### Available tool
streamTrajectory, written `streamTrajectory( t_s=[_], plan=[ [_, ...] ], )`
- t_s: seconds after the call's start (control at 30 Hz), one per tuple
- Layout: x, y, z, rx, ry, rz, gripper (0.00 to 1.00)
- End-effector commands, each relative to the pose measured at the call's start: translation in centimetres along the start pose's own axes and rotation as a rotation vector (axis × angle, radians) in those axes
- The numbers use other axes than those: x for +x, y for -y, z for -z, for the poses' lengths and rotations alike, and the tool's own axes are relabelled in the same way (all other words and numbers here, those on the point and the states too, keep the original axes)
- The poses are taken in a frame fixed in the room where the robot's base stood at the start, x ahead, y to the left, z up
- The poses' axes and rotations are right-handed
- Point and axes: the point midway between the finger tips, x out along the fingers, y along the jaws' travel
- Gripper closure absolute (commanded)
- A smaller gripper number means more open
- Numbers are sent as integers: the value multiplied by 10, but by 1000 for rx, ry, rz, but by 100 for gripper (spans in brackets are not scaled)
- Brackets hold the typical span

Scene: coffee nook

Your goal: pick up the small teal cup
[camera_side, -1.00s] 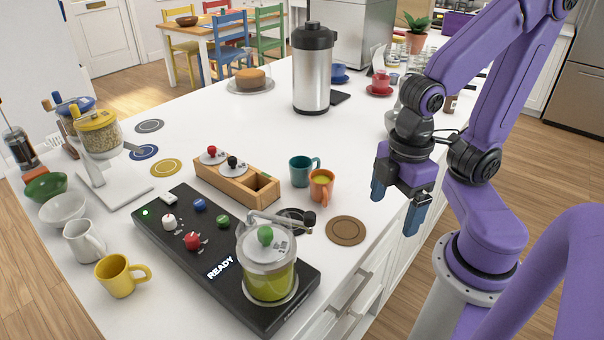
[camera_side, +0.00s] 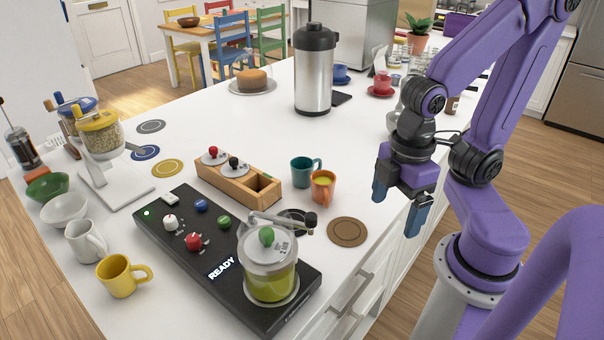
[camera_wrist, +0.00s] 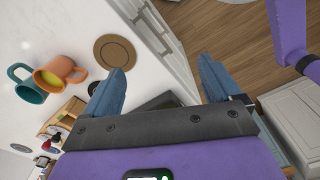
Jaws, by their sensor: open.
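The small teal cup (camera_side: 302,171) stands upright on the white counter, just behind an orange cup (camera_side: 322,186) that holds something yellow-green. In the side view the two cups are very close together. The teal cup also shows in the wrist view (camera_wrist: 24,88) at the left, partly overlapped by the orange cup (camera_wrist: 52,80).
A brown round coaster (camera_side: 347,231) lies in front of the cups. A wooden box (camera_side: 232,187) with lidded compartments stands left of them. A black machine base (camera_side: 160,212) carries a green-filled jar (camera_side: 268,278). A steel dispenser (camera_side: 313,80) stands behind, with clear counter between.

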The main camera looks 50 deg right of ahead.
Motion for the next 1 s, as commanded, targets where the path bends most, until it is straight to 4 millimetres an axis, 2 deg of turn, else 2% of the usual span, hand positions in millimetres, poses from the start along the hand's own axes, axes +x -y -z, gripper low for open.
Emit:
streamTrajectory(
  t_s=[0.3, 0.43, 0.47, 0.77, 1.0],
  plan=[
    [0, 0, 0, 0, 0, 0, 9],
    [0, 0, 0, 0, 0, 0, 51],
    [0, 0, 0, 0, 0, 0, 58],
    [0, -1, 0, 5, 2, 1, 58],
    [5, -20, 2, 130, 52, 37, 58]
  ],
)
